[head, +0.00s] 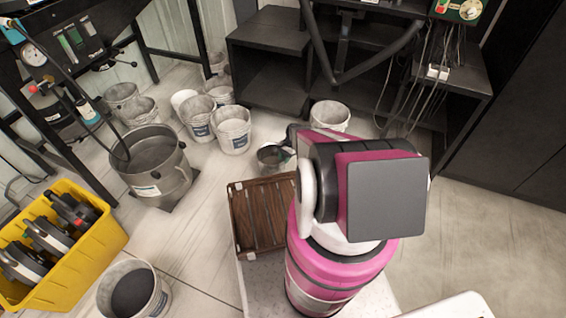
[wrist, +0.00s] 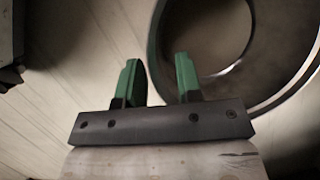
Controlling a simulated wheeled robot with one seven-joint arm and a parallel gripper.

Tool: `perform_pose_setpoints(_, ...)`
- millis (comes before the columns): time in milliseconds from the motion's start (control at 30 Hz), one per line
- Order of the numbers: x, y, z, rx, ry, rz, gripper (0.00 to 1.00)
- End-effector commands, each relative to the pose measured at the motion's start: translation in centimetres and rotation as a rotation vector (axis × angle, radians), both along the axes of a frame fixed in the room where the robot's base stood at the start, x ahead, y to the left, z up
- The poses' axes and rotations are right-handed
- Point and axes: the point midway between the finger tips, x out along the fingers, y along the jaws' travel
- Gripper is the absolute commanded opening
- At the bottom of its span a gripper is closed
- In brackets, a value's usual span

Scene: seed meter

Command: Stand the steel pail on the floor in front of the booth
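A small grey steel pail (head: 270,156) stands on the floor at the middle of the head view, just beyond the brown slatted crate. My gripper (head: 288,151) is beside its right side, mostly hidden behind my pink and black arm. In the wrist view a round grey rim (wrist: 252,98), seemingly this pail's, fills the upper right. The green fingers of my gripper (wrist: 160,82) are apart, with nothing visibly held between them. The right finger overlaps the rim's near-left edge; contact cannot be told. Black booth-like furniture (head: 268,38) stands at the back.
A large steel tub (head: 150,185) and several whitish buckets (head: 232,130) stand at left and back. A yellow bin (head: 95,215) of tools and another bucket (head: 133,290) are front left. The brown crate (head: 262,215) is close to my arm. Cables hang at right; floor at far right is clear.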

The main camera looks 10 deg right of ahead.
Motion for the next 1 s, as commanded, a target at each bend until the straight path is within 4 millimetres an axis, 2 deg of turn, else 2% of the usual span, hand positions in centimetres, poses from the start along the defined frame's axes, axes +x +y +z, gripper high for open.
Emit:
perform_pose_setpoints(100, 0.3, -0.8, 2.5, 0.000, -0.001, 0.000, 0.33)
perform_pose_setpoints(300, 1.1, -2.1, 6.0, 0.000, -0.001, 0.000, 0.33)
perform_pose_setpoints(533, 1.6, -3.1, 8.4, 0.000, 0.000, 0.000, 0.33)
perform_pose_setpoints(667, 1.4, -3.0, 9.8, -0.004, -0.007, 0.017, 0.33)
perform_pose_setpoints(767, 0.1, -2.0, 13.1, -0.019, -0.037, 0.079, 0.33)
perform_pose_setpoints(867, -2.2, -0.3, 18.7, -0.052, -0.091, 0.199, 0.33)
perform_pose_setpoints(1000, -6.5, 2.2, 27.5, -0.111, -0.183, 0.416, 0.33)
